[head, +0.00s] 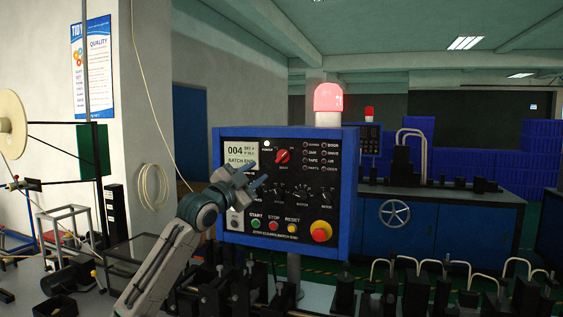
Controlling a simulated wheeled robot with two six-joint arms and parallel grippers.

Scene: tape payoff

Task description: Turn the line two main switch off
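A blue-framed control panel (345,190) stands in the middle of the head view. Its red rotary switch (283,157) sits near the top centre, beside a small lit white lamp (267,143). The switch's handle looks tilted, but its exact setting is too small to tell. My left gripper (259,173) is in front of the panel, below and left of the red switch and apart from it in the picture. Its two fingers are spread and empty, pointing right towards the panel. It hides part of the panel's left middle. My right gripper is out of view.
The panel also bears a display (241,154), several black knobs, coloured push buttons and a red-yellow emergency stop (320,231). A lit red beacon (328,98) is on top. Black machine parts (345,298) line the front below. A similar panel (370,140) stands behind right.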

